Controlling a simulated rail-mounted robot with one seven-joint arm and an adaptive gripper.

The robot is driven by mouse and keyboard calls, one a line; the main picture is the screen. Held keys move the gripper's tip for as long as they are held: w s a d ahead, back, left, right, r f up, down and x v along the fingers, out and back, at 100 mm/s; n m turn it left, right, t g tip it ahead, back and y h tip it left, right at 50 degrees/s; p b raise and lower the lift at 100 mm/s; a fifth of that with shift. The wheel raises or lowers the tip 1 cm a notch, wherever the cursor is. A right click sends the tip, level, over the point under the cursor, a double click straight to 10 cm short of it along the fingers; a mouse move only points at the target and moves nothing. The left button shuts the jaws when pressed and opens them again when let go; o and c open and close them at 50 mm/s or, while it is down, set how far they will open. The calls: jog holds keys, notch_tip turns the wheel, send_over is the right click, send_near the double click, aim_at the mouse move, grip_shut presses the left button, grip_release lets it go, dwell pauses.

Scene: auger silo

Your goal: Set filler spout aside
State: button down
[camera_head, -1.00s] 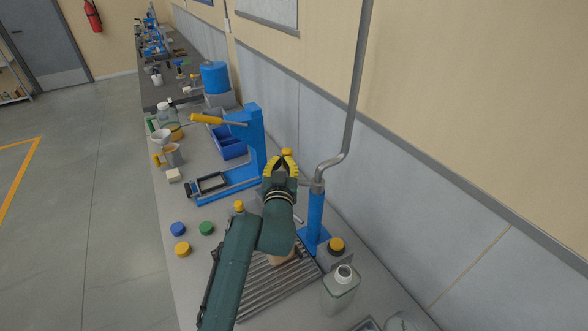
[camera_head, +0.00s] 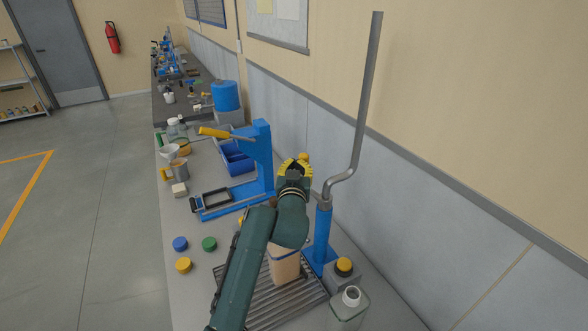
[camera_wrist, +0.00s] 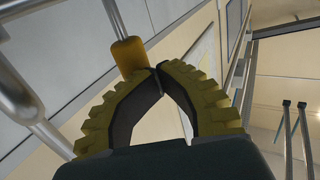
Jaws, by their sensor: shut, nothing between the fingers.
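A bent grey pipe (camera_head: 362,110), which looks like the filler spout, rises from a blue post (camera_head: 321,232) at the bench's wall side. My gripper (camera_head: 297,165) is to the left of the post top, with its yellow ribbed fingers shut and empty. An orange-yellow knob (camera_head: 304,157) is just beyond the fingertips. In the wrist view, the knob (camera_wrist: 128,55) sits on a thin metal rod beside the closed fingertips (camera_wrist: 157,82); I cannot tell whether they touch. A thick grey pipe (camera_wrist: 22,95) is at the left there. My arm hides part of the bench.
A blue press (camera_head: 264,165) with a yellow handle stands left of my gripper, before blue bins (camera_head: 236,158). A tan block (camera_head: 285,266) sits on a slatted grate (camera_head: 290,298) under my arm. Bottles and a yellow-capped block (camera_head: 342,272) stand near the post. Loose caps (camera_head: 181,243) lie left.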

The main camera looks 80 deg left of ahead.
jog(key=shift+f, duration=0.2)
jog(key=s+d+p, duration=0.3)
jog(key=s+d, duration=0.2)
jog(key=s, duration=0.8)
jog(key=shift+r, duration=0.2)
jog(key=shift+a, duration=0.1)
